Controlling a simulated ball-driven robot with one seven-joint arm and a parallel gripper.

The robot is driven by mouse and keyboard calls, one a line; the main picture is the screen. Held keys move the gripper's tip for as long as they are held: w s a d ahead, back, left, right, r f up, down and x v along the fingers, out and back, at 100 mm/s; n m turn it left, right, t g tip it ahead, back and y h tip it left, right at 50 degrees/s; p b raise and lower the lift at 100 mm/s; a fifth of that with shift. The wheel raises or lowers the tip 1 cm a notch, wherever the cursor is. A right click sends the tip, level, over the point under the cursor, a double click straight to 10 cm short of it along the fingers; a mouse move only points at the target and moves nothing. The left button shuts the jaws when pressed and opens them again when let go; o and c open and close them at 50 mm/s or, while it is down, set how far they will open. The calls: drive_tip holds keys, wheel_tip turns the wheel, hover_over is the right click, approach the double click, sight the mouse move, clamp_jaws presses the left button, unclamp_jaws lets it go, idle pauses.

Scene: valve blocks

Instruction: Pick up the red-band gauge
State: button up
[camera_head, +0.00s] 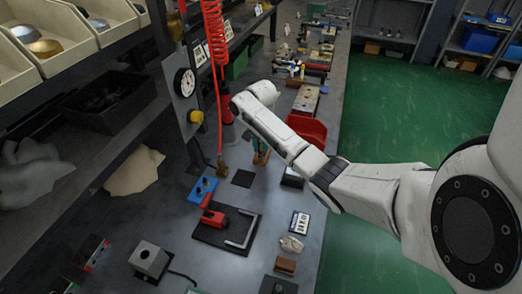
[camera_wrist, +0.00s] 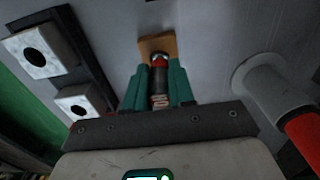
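In the wrist view a slim dark cylindrical piece with a red band (camera_wrist: 159,62) stands between my gripper's teal fingers (camera_wrist: 159,88). It looks like the red-band gauge. Its red band and a bright metal ring are at the far end, by an orange-brown block (camera_wrist: 147,45); coppery rings show at the near end. The fingers flank it closely on both sides; whether they press on it I cannot tell. In the head view my gripper (camera_head: 261,151) points down over the bench, just above or at the brown block (camera_head: 261,159). The gauge is not distinct there.
A red bin (camera_head: 307,129) stands right of my gripper, partly behind my arm. A coiled red hose (camera_head: 215,40) hangs to the left. A dark square pad (camera_head: 243,178), a blue block (camera_head: 202,190) and a red clamp-like piece (camera_head: 213,217) lie nearer on the bench.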

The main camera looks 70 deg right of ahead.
clamp_jaws()
drive_tip(key=shift+r, duration=0.1)
